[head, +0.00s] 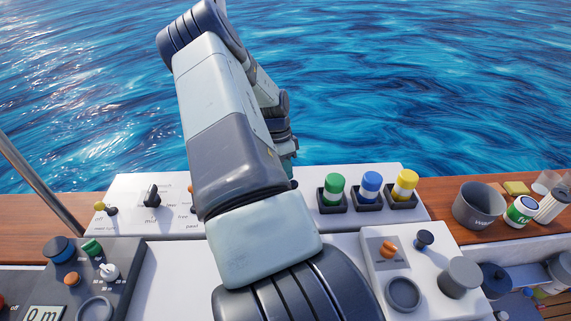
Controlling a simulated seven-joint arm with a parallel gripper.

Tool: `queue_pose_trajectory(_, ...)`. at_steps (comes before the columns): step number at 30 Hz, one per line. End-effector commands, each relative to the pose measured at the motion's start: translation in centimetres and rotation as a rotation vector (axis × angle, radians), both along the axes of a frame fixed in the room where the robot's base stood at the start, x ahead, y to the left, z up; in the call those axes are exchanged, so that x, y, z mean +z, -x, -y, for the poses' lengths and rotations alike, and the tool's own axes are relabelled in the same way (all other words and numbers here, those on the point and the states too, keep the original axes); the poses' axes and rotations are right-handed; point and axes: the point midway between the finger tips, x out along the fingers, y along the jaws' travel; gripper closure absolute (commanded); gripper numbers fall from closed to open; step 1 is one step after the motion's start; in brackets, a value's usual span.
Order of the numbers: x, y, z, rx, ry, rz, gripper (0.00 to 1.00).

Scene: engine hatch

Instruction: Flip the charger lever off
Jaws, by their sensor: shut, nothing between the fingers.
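No label in the head view legibly reads charger, so I cannot tell which control is the charger lever. A black lever (152,195) stands on the white back panel (128,187), left of my arm. A small yellow-tipped lever (99,207) sits at its left near the word "off". An orange switch (388,248) is on the white right box (373,273). My gripper (291,158) is at the far end of my arm, near the back panel. Only a sliver of it shows; its fingertips are mostly hidden behind my arm. It is shut and empty.
Green (334,187), blue (371,184) and yellow (405,183) capped controls stand right of my arm. A dark panel (125,255) with knobs is at left. A grey cup (478,206) and a can (522,210) stand on the wooden ledge at right. Water lies beyond.

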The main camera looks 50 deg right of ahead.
Motion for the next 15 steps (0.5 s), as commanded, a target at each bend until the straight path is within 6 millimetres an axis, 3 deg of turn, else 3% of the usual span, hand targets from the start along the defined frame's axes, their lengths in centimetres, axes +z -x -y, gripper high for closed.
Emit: queue_pose_trajectory(15,0.24,0.18,-0.27,0.001,0.033,0.034,1.00)
